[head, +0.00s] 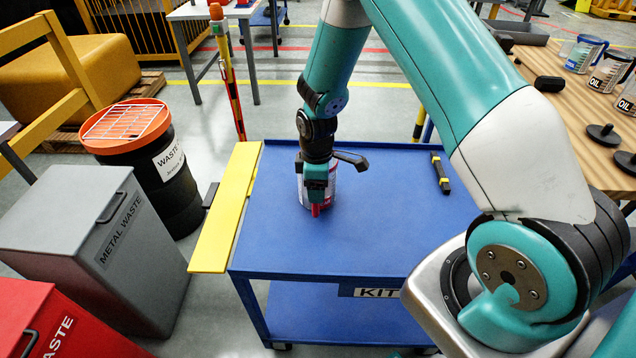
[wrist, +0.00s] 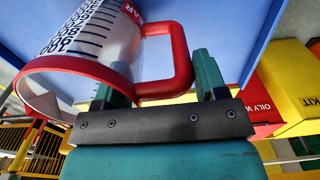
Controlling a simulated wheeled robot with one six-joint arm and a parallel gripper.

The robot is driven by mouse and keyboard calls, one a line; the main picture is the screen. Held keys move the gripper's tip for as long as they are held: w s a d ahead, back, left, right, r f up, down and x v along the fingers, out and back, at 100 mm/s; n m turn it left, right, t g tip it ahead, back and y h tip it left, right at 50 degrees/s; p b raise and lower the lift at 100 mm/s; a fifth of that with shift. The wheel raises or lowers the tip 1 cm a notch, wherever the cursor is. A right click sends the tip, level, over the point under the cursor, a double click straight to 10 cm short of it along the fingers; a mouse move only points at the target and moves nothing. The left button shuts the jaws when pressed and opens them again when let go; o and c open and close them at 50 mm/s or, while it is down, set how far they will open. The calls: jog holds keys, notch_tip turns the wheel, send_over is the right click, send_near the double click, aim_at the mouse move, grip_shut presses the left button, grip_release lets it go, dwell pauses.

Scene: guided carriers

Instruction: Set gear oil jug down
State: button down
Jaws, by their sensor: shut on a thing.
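The gear oil jug (head: 330,190) is in the head view over the left part of the blue cart top (head: 390,235), mostly hidden behind my gripper (head: 317,195). In the wrist view the jug (wrist: 95,38) is clear, with black graduations, a red rim, a red handle (wrist: 181,60) and part of a red label. My gripper (wrist: 162,82) is shut on the handle, one finger on each side of it. The jug looks about upright and at or very near the cart top. I cannot tell whether its base touches.
A black and yellow tool (head: 440,173) lies at the cart's right. A yellow strip (head: 227,210) runs along its left edge. Waste bins (head: 110,245) stand left of the cart. A wooden bench (head: 575,125) with oil jugs (head: 584,53) is at right. The cart's middle and front are clear.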

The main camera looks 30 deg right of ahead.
jog(key=shift+c, duration=0.8)
grip_release()
jog(key=shift+f, duration=0.1)
notch_tip(320, 180, up, 12)
jog(key=shift+f+b, duration=0.2)
jog(key=shift+b, duration=0.75)
jog(key=s+a+r+m+y, duration=0.2)
jog(key=s+a+r, duration=0.8)
jog(key=s+r, duration=0.1)
jog(key=s+a+r+m+y, duration=0.1)
jog(key=s+a+r, duration=0.1)
jog(key=s, duration=0.4)
jog(key=s+a+r+m+y, duration=0.1)
jog(key=s+a+r, duration=0.1)
jog(key=s, duration=0.5)
jog(key=shift+a+r, duration=0.2)
jog(key=shift+r, duration=0.05)
